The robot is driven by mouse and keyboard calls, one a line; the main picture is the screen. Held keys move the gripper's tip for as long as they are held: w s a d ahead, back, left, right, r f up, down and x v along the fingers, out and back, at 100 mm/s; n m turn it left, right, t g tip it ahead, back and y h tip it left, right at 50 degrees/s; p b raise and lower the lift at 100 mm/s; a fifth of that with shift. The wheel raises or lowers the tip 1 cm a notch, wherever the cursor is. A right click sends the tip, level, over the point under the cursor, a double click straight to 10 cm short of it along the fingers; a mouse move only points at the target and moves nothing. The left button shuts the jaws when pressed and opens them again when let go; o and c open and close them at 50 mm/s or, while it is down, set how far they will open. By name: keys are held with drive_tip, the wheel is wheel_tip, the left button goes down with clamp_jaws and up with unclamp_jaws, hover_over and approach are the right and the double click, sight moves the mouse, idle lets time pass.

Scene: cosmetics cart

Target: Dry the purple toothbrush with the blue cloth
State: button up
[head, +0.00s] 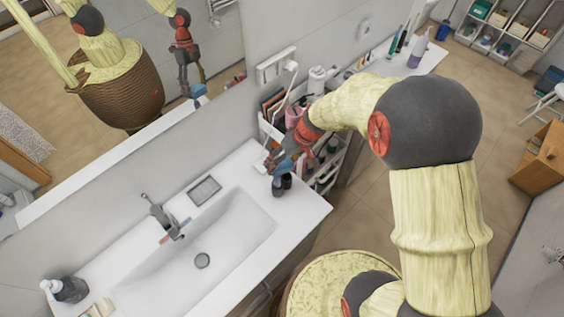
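My gripper (274,160) is at the right end of the sink counter, beside the cart. A light blue piece, probably the blue cloth (286,166), is right at its fingers, above two dark bottles. I cannot tell whether the fingers are closed on it. I cannot make out the purple toothbrush for certain. A slim pinkish and bluish item (166,238) lies by the faucet, too small to identify. Upright slim items (396,42) stand on the far ledge.
The white sink (240,222) has a faucet (160,215) and a grey soap dish (204,190). Dark bottles (281,186) stand near the counter's right edge. A loaded cart (330,165) is beside it. A dark dispenser (66,290) stands front left. A mirror backs the counter.

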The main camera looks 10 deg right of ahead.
drive_tip(key=shift+f+b, duration=0.45)
drive_tip(key=shift+b, duration=0.05)
idle(0.3)
drive_tip(key=shift+s+a+r+b, duration=0.1)
drive_tip(key=shift+s+a+b, duration=0.55)
drive_tip(key=shift+a, duration=0.35)
drive_tip(key=shift+w+d+b, duration=0.65)
drive_tip(key=shift+d+b, duration=0.05)
drive_tip(key=shift+d, duration=0.25)
drive_tip(key=shift+s+a+b, duration=0.5)
drive_tip(key=shift+s+a, duration=0.25)
drive_tip(key=shift+a, duration=0.2)
drive_tip(key=shift+w+d+b, duration=0.7)
drive_tip(key=shift+w+d, duration=0.05)
drive_tip(key=shift+d, duration=0.3)
drive_tip(key=shift+r+p, duration=1.7)
drive_tip(key=shift+r, duration=1.9)
drive_tip(key=shift+a+f, duration=0.1)
drive_tip(key=shift+f, duration=0.05)
